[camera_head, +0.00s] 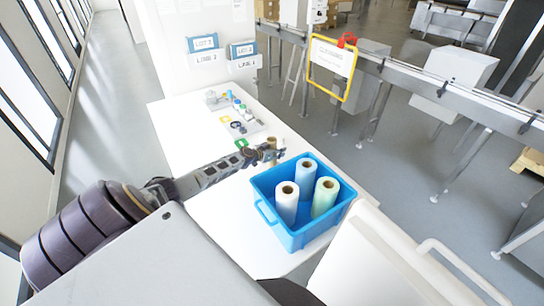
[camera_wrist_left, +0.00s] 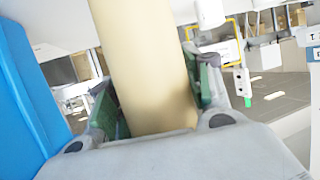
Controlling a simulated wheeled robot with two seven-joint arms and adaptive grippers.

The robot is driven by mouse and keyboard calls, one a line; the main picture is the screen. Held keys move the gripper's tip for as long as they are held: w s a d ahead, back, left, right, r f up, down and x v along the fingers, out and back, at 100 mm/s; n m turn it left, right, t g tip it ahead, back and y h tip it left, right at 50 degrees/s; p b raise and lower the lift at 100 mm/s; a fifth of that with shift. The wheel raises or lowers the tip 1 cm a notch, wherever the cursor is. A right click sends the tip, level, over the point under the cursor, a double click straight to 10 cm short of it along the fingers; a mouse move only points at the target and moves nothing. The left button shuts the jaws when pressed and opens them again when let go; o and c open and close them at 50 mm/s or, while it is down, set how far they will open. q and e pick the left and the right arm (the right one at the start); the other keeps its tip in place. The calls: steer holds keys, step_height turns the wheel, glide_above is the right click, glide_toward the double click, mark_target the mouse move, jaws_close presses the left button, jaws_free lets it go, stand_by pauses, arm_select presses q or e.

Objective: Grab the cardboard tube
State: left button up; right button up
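The tan cardboard tube (camera_head: 273,144) stands at the table's right edge, just behind the blue crate in the head view. In the left wrist view the tube (camera_wrist_left: 145,65) fills the middle and runs down between the two fingers. My left gripper (camera_head: 268,153) reaches it from the left, low over the table. In the left wrist view the green-padded fingers of my left gripper (camera_wrist_left: 155,95) lean in, and their tips appear to touch both sides of the tube. The tube's lower part is hidden by the gripper. My right gripper is not in view.
The blue crate (camera_head: 267,211) with several wrapped rolls (camera_head: 325,197) stands close to the gripper. Small parts lie on a tray (camera_head: 237,115) farther back on the white table (camera_head: 180,126). A conveyor with a yellow-framed sign (camera_head: 333,56) stands beyond.

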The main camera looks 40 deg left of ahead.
arm_select(q)
steer(key=c, duration=0.5)
steer(key=shift+o, duration=0.2)
steer(key=shift+r, duration=0.25)
steer(key=shift+r+p, duration=0.75)
steer(key=shift+p, duration=0.05)
steer(key=shift+c, duration=0.2)
steer(key=shift+r+p, duration=0.35)
